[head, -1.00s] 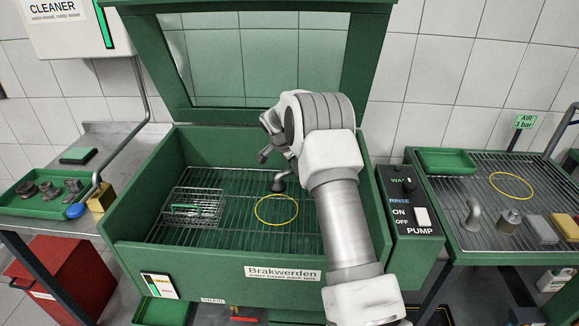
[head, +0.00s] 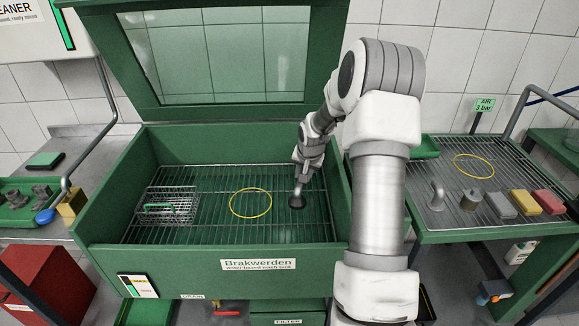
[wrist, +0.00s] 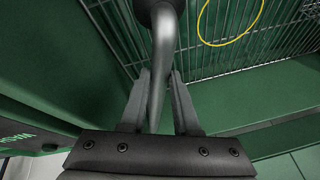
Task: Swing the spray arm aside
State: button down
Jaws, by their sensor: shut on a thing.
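The spray arm (head: 298,189) is a grey bent tube with a dark round head, over the right part of the wash tank, to the right of the yellow ring (head: 231,203). My gripper (head: 304,172) reaches down into the tank from the right and is shut on the tube. In the wrist view, the spray arm (wrist: 164,45) runs between the two fingers of my gripper (wrist: 160,88), with its dark head at the top edge. The part of the tube behind my wrist is hidden in the head view.
The green wash tank (head: 105,205) has a raised windowed lid. A wire basket (head: 180,192) stands on the left of its rack. The rack's middle is otherwise clear. My arm covers the tank's right wall and the pump panel. A drying rack (head: 440,222) with parts stands at right.

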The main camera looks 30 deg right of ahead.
jog(key=shift+s+d+n+y+p, duration=0.25)
jog(key=shift+s+d+n+p, duration=0.35)
jog(key=shift+d, duration=0.25)
jog(key=shift+s+d+n+y+p, duration=0.25)
jog(key=shift+s+d+n+p, duration=0.2)
jog(key=shift+s+d, duration=0.3)
jog(key=shift+w, duration=0.1)
jog(key=c, duration=0.7)
grip_release()
jog(key=shift+o, duration=0.2)
jog(key=p+v, duration=0.1)
jog(key=v, duration=1.6)
jog(key=shift+r, duration=0.1)
